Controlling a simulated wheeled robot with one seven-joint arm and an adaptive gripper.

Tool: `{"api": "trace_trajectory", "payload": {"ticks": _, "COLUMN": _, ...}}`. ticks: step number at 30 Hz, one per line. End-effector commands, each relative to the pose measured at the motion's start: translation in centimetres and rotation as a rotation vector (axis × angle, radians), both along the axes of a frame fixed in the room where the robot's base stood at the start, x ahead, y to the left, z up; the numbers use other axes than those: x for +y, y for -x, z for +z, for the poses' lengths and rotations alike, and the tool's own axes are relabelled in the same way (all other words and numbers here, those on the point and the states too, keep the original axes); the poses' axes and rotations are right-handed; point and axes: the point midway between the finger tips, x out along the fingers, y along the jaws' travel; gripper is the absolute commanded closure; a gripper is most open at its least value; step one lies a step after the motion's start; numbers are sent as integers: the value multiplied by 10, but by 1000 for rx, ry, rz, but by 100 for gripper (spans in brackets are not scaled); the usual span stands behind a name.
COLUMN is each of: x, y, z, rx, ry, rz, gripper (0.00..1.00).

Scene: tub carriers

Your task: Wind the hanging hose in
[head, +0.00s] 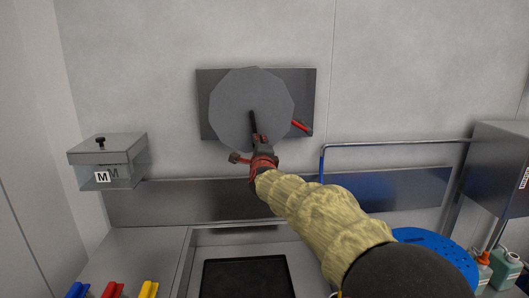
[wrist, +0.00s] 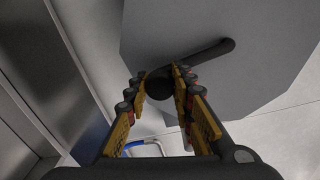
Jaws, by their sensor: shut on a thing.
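A grey, many-sided reel disc (head: 228,108) is mounted on a dark wall plate (head: 306,85). A black crank arm (head: 253,120) runs down from the middle of the disc. My gripper (head: 260,153) is at the crank's lower end, in front of the disc. In the wrist view the crank arm (wrist: 205,52) slants across the disc (wrist: 270,60), and my gripper (wrist: 161,82) is shut on its round black handle (wrist: 159,86). A red piece (head: 301,126) sticks out at the disc's right. I cannot clearly make out a hanging hose; my arm hides part of the area below.
A clear lidded box marked M (head: 107,177) hangs at left. A metal pipe with a blue end (head: 322,165) reaches from the right cabinet (head: 500,160). Below are a sink (head: 205,238), a blue round lid (head: 430,238), bottles (head: 505,270) and coloured clips (head: 112,290).

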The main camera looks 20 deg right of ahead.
Motion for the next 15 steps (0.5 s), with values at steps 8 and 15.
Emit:
{"api": "trace_trajectory", "payload": {"ticks": 8, "x": 13, "y": -4, "z": -6, "rx": -28, "ry": -118, "rz": 1, "gripper": 100}}
{"api": "trace_trajectory", "payload": {"ticks": 15, "x": 16, "y": -5, "z": -5, "rx": -38, "ry": -154, "rz": 1, "gripper": 100}}
